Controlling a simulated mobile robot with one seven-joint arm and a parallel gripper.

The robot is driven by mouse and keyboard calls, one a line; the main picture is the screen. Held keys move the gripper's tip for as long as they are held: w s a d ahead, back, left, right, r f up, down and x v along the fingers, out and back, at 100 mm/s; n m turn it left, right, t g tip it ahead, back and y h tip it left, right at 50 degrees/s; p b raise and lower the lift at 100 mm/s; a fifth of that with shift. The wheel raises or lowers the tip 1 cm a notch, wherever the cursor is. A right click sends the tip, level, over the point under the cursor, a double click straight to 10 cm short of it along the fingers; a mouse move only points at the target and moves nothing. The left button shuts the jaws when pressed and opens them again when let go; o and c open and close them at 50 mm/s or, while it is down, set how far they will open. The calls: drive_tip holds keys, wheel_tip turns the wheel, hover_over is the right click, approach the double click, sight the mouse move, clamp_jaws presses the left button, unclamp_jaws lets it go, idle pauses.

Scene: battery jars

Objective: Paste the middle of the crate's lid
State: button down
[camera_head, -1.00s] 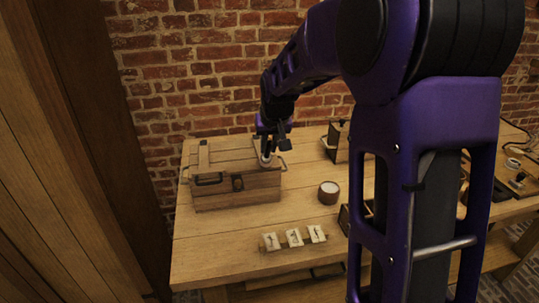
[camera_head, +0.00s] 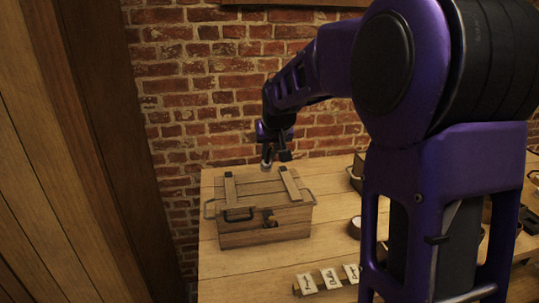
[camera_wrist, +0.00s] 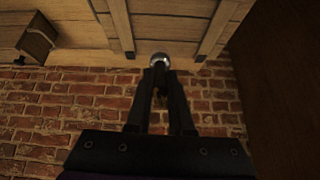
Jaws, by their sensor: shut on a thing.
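The wooden crate (camera_head: 265,238) stands on the table with its lid (camera_head: 258,188) down. Two darker battens run across the lid, the left one (camera_head: 230,190) and the right one (camera_head: 291,184); bare planks lie between them. My gripper (camera_head: 272,160) is above the lid's back edge, about midway between the battens. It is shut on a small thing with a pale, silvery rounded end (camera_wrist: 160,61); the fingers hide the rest. In the wrist view this end overlaps the lid's back edge between the battens. I cannot tell how high it is.
A brick wall (camera_head: 210,95) stands close behind the crate. A round jar (camera_head: 355,228) stands to its right, partly behind my arm. Pale cards (camera_head: 330,279) stand in front. Another wooden box (camera_wrist: 38,38) shows in the wrist view. The tabletop left of the cards is clear.

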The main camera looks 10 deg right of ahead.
drive_tip(key=shift+f+b, duration=1.95)
drive_tip(key=shift+f, duration=0.95)
drive_tip(key=shift+f+b, duration=0.35)
drive_tip(key=shift+f, duration=0.1)
drive_tip(key=shift+w, duration=0.1)
